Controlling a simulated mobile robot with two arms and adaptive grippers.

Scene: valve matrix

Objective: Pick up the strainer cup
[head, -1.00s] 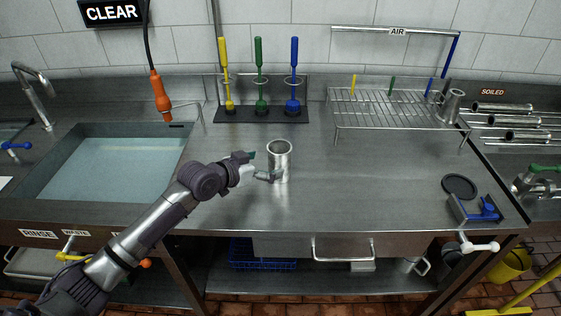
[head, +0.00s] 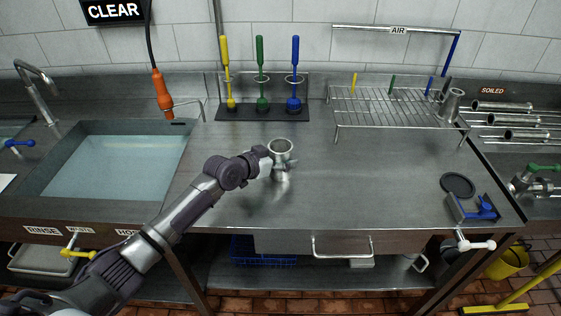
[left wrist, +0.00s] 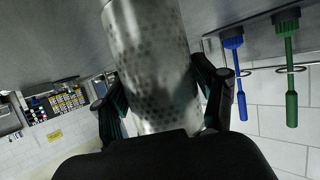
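The strainer cup (head: 281,147) is a metal cylinder, upright at the middle of the steel counter. In the left wrist view the perforated wall of the cup (left wrist: 155,60) fills the space between the fingers. My left gripper (head: 281,163) has one finger on each side of the cup and looks shut on it. The fingers hide part of the cup's wall. A blurred patch below it makes it hard to tell whether its base touches the counter. My right gripper is not in view.
A rack (head: 395,108) stands at the back right, with colored brushes (head: 262,85) at the back. A water-filled sink (head: 105,165) is at the left. A black disc (head: 457,185) and a blue fixture (head: 480,208) are at the right. The counter right of the cup is clear.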

